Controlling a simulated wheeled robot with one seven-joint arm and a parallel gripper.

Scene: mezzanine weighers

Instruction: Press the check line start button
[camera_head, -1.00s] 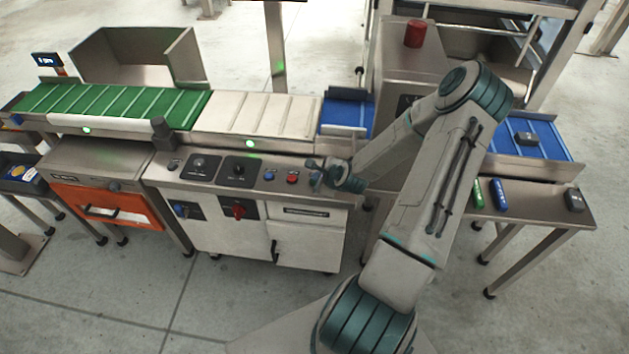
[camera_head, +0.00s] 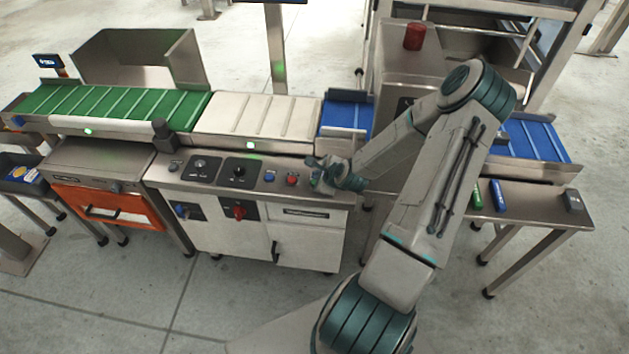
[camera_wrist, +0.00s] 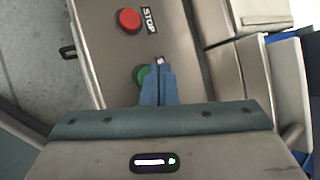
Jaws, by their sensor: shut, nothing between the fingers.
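The control panel (camera_head: 215,183) is the sloped top of a steel cabinet below the conveyor. In the wrist view a green button (camera_wrist: 139,74) lies beside my shut fingertips (camera_wrist: 158,66), which hide its right part. I cannot tell whether the tips touch the button or the panel. A red button (camera_wrist: 129,20) with a STOP label (camera_wrist: 149,19) is farther up that view. In the head view my gripper (camera_head: 313,164) is at the panel's right end, just right of the red button (camera_head: 292,180), and mostly hides the green one.
A blue button (camera_head: 269,177) and black dials (camera_head: 239,171) are farther left on the panel. A weigh conveyor with green belt (camera_head: 115,106) and pale belt (camera_head: 262,116) runs behind. A side table (camera_head: 535,207) at right holds small packs. An orange drawer (camera_head: 112,205) is at left.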

